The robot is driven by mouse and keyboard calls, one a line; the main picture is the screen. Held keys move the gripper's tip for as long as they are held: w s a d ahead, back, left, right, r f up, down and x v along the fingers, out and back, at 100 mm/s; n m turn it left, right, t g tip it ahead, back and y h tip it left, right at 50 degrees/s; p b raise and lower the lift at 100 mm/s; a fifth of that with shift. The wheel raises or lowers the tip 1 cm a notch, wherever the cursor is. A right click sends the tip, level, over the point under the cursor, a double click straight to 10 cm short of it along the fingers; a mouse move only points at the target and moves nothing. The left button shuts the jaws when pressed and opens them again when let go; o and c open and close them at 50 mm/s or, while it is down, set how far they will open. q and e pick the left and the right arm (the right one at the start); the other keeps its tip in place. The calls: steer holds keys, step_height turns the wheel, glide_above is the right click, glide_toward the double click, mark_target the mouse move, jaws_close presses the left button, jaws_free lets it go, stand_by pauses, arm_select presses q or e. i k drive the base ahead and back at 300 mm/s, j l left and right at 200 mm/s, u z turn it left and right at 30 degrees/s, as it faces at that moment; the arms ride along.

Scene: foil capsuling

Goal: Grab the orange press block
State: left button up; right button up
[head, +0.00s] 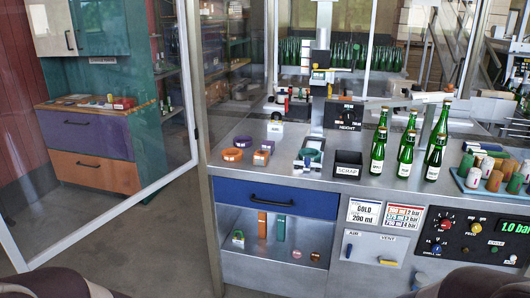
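A narrow upright orange block (262,225) stands in the open compartment below the blue drawer, beside a similar green block (280,228). Its front faces me. Which orange piece is called the press block cannot be told from the picture alone. Neither gripper is in view; only dark rounded parts of my arms show at the bottom corners.
The blue drawer (272,198) is shut above the compartment. A glass door (105,196) stands open at left.

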mark_target(261, 157)
steer(key=i+l, duration=0.2)
steer(key=i, duration=0.2)
steer(key=i+l+z, duration=0.1)
steer(key=i, duration=0.3)
steer(key=i+l, duration=0.2)
steer(key=i, duration=0.2)
steer(key=z, duration=0.05)
